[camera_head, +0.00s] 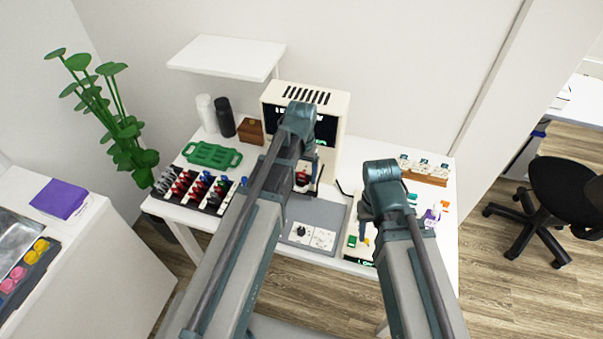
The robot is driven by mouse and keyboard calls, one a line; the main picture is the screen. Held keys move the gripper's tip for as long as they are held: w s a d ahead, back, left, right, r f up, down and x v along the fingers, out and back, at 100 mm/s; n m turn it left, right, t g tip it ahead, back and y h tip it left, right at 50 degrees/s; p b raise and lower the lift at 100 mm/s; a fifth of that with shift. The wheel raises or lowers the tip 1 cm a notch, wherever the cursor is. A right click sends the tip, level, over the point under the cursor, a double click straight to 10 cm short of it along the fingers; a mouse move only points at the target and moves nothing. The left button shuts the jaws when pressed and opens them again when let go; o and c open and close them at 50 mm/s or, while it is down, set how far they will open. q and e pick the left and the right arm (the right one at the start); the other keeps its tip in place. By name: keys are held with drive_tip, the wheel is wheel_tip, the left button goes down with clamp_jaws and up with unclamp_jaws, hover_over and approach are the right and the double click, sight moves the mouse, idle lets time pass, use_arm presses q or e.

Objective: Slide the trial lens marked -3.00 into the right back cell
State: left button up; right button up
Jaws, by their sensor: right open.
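A dark rack (157,199) at the left of the white table holds several small pieces with red, black, grey and blue parts, perhaps the trial lenses. No marking is readable, so I cannot tell which is -3.00. My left gripper (306,187) is low in front of the cream machine, beside a small red and dark item (299,178). My arm covers much of it, and I cannot tell whether it holds anything. My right gripper (366,229) is open, pointing down over a pale panel at the table's right. The right back cell cannot be made out.
A cream machine (340,110) with a dark screen stands at the back. A green tray (212,155), dark bottle (225,118), white bottle (206,113) and brown box (250,132) stand at back left. A wooden holder (425,178) and purple-labelled bottle (432,215) are at right. A shelf overhangs back left.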

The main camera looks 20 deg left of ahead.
use_arm(q)
drive_tip(key=shift+r, duration=0.1)
use_arm(e)
drive_tip(key=shift+r, duration=0.1)
use_arm(q)
wheel_tip(320, 180, up, 14)
drive_tip(key=p, duration=1.4)
use_arm(e)
wheel_tip(320, 180, up, 14)
use_arm(q)
drive_tip(key=shift+f, duration=0.2)
use_arm(e)
drive_tip(key=shift+f, duration=0.2)
use_arm(q)
drive_tip(key=s+d+f+m+b, duration=0.1)
drive_tip(key=s+d+f+b, duration=0.2)
drive_tip(key=s, duration=0.4)
drive_tip(key=s+d+f+m+y+b, duration=0.1)
drive_tip(key=s+d+f+m+b, duration=0.1)
drive_tip(key=s+d+f+b, duration=0.2)
drive_tip(key=s+d+b, duration=0.1)
drive_tip(key=s+d, duration=0.2)
drive_tip(key=shift+s+d+f, duration=0.15)
drive_tip(key=shift+d+f, duration=0.15)
use_arm(e)
wheel_tip(320, 180, down, 8)
drive_tip(key=shift+r, duration=0.2)
